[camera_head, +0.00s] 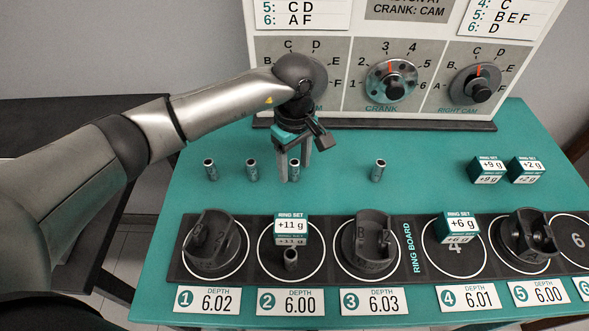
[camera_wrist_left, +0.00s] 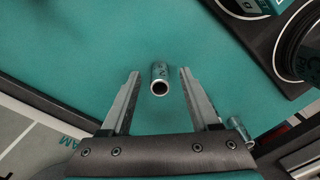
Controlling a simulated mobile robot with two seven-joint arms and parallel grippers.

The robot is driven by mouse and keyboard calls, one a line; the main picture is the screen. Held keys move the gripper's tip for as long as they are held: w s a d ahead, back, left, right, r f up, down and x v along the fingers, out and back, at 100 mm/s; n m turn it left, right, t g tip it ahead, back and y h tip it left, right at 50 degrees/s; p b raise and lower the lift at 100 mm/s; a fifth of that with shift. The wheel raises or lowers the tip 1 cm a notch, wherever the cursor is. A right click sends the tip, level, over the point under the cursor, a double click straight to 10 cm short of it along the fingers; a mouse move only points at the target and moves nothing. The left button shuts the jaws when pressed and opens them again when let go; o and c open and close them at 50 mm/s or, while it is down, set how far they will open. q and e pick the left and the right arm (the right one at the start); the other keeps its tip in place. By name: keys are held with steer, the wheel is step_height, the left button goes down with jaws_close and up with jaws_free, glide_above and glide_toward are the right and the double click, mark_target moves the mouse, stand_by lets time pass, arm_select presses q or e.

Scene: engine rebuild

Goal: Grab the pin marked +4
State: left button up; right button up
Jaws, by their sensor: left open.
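Several small metal pins stand on the teal table: one at the left (camera_head: 210,169), one beside it (camera_head: 251,169), one at my left gripper (camera_head: 293,171) and one further right (camera_head: 378,170). Another pin (camera_head: 291,258) stands on ring board spot 2. Their marks are too small to read in the head view. My left gripper (camera_wrist_left: 159,73) is open, pointing down, with a pin (camera_wrist_left: 160,80) between its fingers in the wrist view and a gap on each side. That pin bears a mark I cannot read fully. The right gripper is not in view.
The ring board (camera_head: 330,281) runs along the front with pistons (camera_head: 213,243) and ring set boxes (camera_head: 291,229). Two more boxes (camera_head: 488,170) stand at the right. The dial panel (camera_head: 345,75) rises behind. Another pin (camera_wrist_left: 238,129) is near the right finger in the wrist view.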

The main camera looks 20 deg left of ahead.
arm_select(q)
steer(key=shift+f, duration=0.65)
jaws_close()
